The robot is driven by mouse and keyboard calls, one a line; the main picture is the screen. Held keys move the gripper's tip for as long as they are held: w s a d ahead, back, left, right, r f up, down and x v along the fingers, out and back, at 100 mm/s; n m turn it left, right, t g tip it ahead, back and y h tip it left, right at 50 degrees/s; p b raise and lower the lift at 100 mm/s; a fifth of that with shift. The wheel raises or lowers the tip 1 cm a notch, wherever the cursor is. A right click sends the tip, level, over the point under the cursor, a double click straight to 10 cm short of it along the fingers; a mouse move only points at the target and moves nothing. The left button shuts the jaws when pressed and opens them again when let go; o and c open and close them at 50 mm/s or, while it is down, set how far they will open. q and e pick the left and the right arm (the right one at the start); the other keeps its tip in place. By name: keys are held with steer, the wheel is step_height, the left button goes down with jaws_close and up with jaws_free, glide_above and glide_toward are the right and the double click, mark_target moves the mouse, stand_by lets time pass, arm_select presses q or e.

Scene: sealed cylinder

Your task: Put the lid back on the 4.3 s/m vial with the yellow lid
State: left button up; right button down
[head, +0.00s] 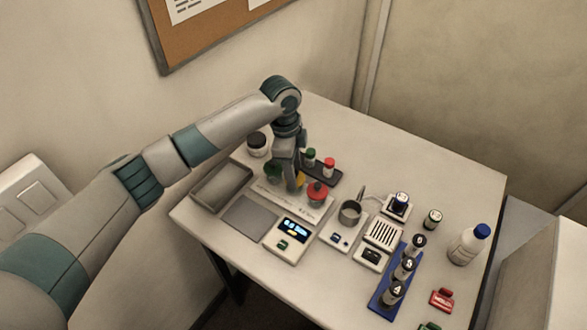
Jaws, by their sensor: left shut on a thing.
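My left gripper (291,185) points down over the white panel at the table's back left. It is shut on what looks like the yellow lid (300,180), of which a small yellow part shows beside the fingers. The vial with the yellow lid is not clearly seen; the fingers may hide it. A red-topped piece (317,192) stands to the right of the fingers and a green one (271,173) to the left. Behind, a dark rack (322,178) holds a green-lidded vial (310,157) and a red-lidded vial (329,165). My right gripper is out of view.
A metal cup (350,212), a blue rack (381,297) with dark vials and a white bottle (468,245) fill the right. The back right of the table is clear.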

arm_select(q)
steer(key=shift+p, duration=0.4)
stand_by(0.5)
stand_by(0.3)
steer(key=o, duration=1.6)
steer(key=shift+r, duration=0.15)
steer(key=shift+r+p, duration=2.25)
steer(key=shift+r, duration=1.15)
